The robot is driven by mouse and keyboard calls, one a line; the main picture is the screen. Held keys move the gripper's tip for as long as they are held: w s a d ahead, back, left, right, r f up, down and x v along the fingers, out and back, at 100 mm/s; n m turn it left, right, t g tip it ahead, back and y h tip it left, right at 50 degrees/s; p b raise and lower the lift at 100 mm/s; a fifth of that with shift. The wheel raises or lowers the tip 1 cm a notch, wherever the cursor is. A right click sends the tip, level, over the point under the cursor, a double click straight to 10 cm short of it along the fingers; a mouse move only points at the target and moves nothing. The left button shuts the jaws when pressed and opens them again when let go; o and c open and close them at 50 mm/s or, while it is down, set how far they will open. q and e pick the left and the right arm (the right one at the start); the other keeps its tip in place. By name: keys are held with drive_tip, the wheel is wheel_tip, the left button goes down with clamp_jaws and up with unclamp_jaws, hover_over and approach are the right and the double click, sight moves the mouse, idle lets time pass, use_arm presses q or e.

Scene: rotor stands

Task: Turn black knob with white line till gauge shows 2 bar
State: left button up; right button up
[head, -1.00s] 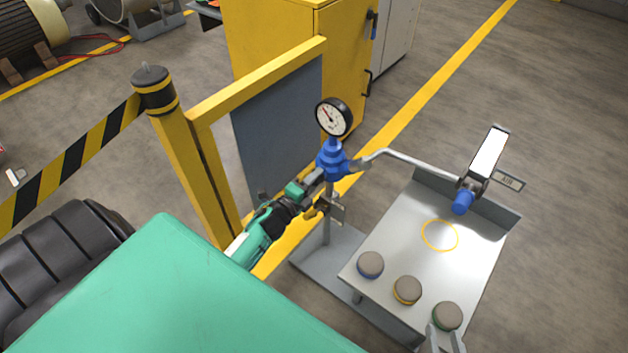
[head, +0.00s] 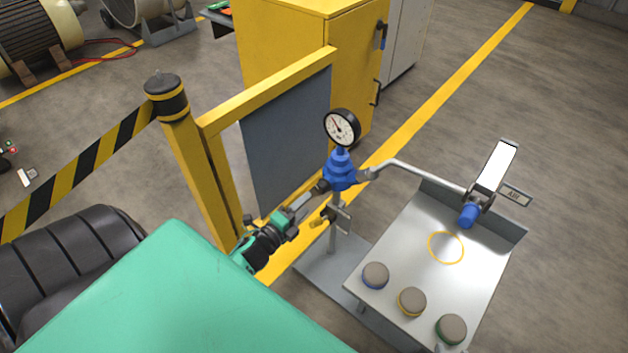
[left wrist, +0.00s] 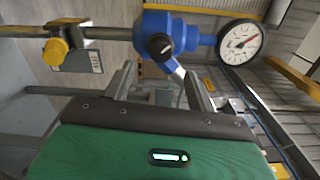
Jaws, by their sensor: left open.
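A blue regulator (head: 339,170) stands on a post, with a round white-faced gauge (head: 342,127) above it. The gauge's red needle points to the upper left in the head view; its figures are too small to read. The black knob (left wrist: 160,46) with a white line sits on the regulator's front in the left wrist view. The gauge (left wrist: 240,42) shows there too, at right. My left gripper (head: 303,202) is open and empty, its fingers pointing at the knob, with a gap left. My right gripper (head: 452,349) shows only as a sliver at the bottom edge.
A brass-coloured valve (head: 319,220) sits on the post below the regulator. A pipe (head: 420,170) runs right to a grey panel (head: 400,246) with several round buttons. A yellow-framed guard (head: 285,140) stands close on the left.

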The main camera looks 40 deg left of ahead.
use_arm(q)
drive_tip(key=shift+s+a, duration=0.2)
drive_tip(key=shift+s, duration=2.55)
use_arm(e)
drive_tip(key=shift+d, duration=0.35)
drive_tip(key=shift+g, duration=0.3)
